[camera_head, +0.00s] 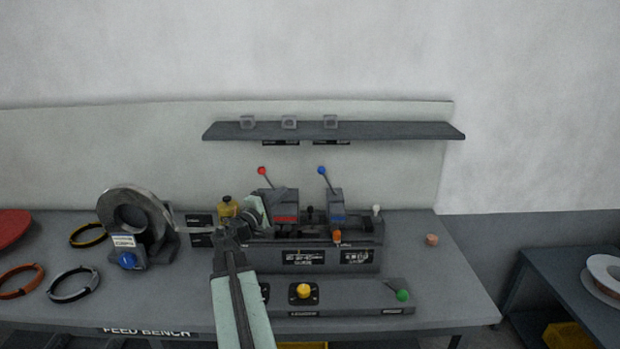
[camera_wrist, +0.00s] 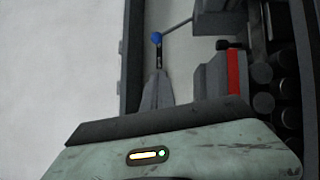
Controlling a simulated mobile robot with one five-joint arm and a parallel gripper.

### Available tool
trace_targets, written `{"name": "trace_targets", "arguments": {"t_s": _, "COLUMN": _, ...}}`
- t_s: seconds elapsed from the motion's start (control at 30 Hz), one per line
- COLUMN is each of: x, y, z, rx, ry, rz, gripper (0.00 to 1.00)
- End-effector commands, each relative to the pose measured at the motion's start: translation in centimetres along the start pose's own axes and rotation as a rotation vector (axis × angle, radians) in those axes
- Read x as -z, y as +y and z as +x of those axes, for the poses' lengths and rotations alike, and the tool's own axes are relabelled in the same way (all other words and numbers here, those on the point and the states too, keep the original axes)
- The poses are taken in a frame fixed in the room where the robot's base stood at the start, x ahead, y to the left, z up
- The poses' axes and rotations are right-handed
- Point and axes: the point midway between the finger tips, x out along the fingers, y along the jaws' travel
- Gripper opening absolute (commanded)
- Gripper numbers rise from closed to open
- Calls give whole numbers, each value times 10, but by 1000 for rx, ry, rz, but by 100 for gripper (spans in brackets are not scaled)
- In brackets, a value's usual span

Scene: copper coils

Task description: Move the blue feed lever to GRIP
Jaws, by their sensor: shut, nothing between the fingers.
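The blue feed lever (camera_head: 321,171) has a round blue knob on a thin rod. It rises from a dark block with a blue label (camera_head: 337,217) and leans to the left in the head view. In the wrist view the blue knob (camera_wrist: 156,38) lies just beyond my fingertips, with its rod running up and right. My gripper (camera_head: 282,191) is shut and empty, left of the blue lever, close to the red-labelled block (camera_head: 286,218). It also shows in the wrist view (camera_wrist: 158,68). I cannot make out any GRIP marking.
A red-knobbed lever (camera_head: 262,171) stands left of the blue one, near my gripper. A shelf (camera_head: 400,130) runs above. An orange knob (camera_head: 337,236) and a white knob (camera_head: 376,209) are at the machine's right. A button panel (camera_head: 350,300) lies in front.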

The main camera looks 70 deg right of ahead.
Motion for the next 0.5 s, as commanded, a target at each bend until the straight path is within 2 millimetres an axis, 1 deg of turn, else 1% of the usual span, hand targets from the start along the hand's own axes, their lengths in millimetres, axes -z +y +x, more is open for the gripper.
{"name": "trace_targets", "arguments": {"t_s": 0.07, "x": 0, "y": 0, "z": 2, "rx": 1, "ry": -1, "rz": 1, "gripper": 0}}
{"name": "trace_targets", "arguments": {"t_s": 0.17, "x": 1, "y": 0, "z": 11, "rx": 1, "ry": -2, "rz": 1, "gripper": 0}}
{"name": "trace_targets", "arguments": {"t_s": 0.27, "x": 1, "y": 1, "z": 29, "rx": 1, "ry": -3, "rz": 1, "gripper": 0}}
{"name": "trace_targets", "arguments": {"t_s": 0.5, "x": 1, "y": 1, "z": 82, "rx": 2, "ry": -4, "rz": 1, "gripper": 0}}
